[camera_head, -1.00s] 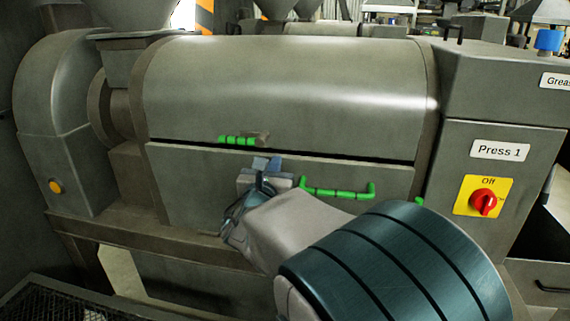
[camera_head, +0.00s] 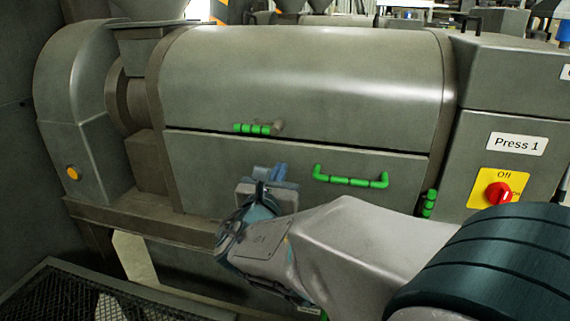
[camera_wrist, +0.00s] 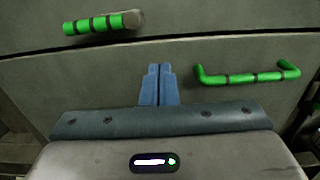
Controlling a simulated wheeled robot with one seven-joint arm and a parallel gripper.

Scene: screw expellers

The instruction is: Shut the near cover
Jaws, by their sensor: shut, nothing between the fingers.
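The near cover is the grey curved upper hood (camera_head: 300,80) of Press 1, with a green-banded latch handle (camera_head: 255,128) at its lower edge. A dark gap runs between it and the lower panel (camera_head: 215,170), which has a green bar handle (camera_head: 350,180). In the wrist view the latch handle (camera_wrist: 103,22) is upper left and the bar handle (camera_wrist: 250,77) is right. My gripper (camera_head: 278,172) is shut and empty, its blue fingertips (camera_wrist: 158,72) together in front of the lower panel, below the gap and between the two handles. I cannot tell whether they touch the panel.
The red switch (camera_head: 498,193) on its yellow plate and the Press 1 label (camera_head: 516,144) are on the right housing. A green handle (camera_head: 429,203) is near the panel's right edge. A dark mesh tray (camera_head: 100,295) lies lower left.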

